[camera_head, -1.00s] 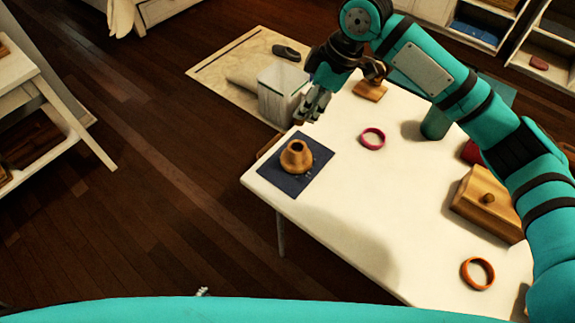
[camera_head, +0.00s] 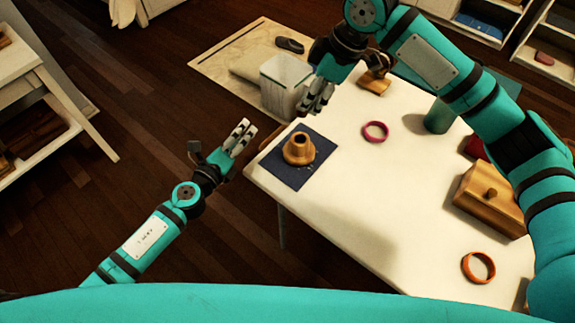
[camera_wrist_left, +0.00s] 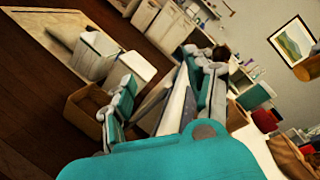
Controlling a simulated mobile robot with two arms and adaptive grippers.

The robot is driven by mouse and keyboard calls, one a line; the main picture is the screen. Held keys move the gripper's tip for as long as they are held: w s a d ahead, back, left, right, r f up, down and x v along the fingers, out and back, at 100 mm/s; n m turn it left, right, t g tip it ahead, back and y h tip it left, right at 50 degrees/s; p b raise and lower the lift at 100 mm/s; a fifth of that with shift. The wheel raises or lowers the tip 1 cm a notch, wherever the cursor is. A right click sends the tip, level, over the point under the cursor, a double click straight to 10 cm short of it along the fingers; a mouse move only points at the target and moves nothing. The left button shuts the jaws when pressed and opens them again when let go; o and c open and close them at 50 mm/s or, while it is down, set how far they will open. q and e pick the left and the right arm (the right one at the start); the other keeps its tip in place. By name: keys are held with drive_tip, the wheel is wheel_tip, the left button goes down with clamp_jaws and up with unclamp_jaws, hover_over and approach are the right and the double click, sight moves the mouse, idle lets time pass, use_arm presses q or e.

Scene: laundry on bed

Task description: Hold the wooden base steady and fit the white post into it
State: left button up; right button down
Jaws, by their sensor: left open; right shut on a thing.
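The wooden base (camera_head: 299,151), a flared piece with a hole in its top, stands upright on a dark blue mat (camera_head: 312,178) at the table's near left corner. My left gripper (camera_head: 243,138) is open and empty, left of the table edge and apart from the base. In the left wrist view its fingers (camera_wrist_left: 160,78) are spread wide. My right gripper (camera_head: 316,96) is above the table's far left edge, beyond the base and apart from it. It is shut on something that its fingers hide. I cannot clearly make out the white post in either view.
On the white table (camera_head: 350,225) are a magenta ring (camera_head: 375,131), an orange ring (camera_head: 478,267), a green cylinder (camera_head: 438,119) and a wooden box with a knob (camera_head: 490,202). A white bin (camera_head: 284,82) stands beyond the left edge. The table's near middle is clear.

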sight(302, 137)
use_arm(q)
drive_tip(key=d+m, duration=0.1)
drive_tip(key=s+d+r+m, duration=0.1)
drive_tip(key=d, duration=0.1)
drive_tip(key=s+d+r+m+h, duration=0.1)
drive_tip(key=shift+s+d+r+m, duration=0.1)
drive_tip(key=shift+s+d+m, duration=0.1)
drive_tip(key=shift+d+m, duration=0.1)
drive_tip(key=s+d+m, duration=0.2)
drive_tip(key=s+d+m+t+y, duration=0.1)
drive_tip(key=s+d+m, duration=0.1)
drive_tip(key=d, duration=0.1)
drive_tip(key=s+d+f+m, duration=0.1)
drive_tip(key=s+d+m, duration=0.1)
drive_tip(key=d, duration=0.1)
drive_tip(key=shift+s+t+y, duration=0.3)
drive_tip(key=shift+s, duration=0.05)
drive_tip(key=shift+w+d+m, duration=0.15)
drive_tip(key=shift+m, duration=0.15)
drive_tip(key=x, duration=1.1)
drive_tip(key=shift+w+d+f, duration=0.1)
drive_tip(key=shift+w+f, duration=0.1)
drive_tip(key=shift+w, duration=0.05)
clamp_jaws()
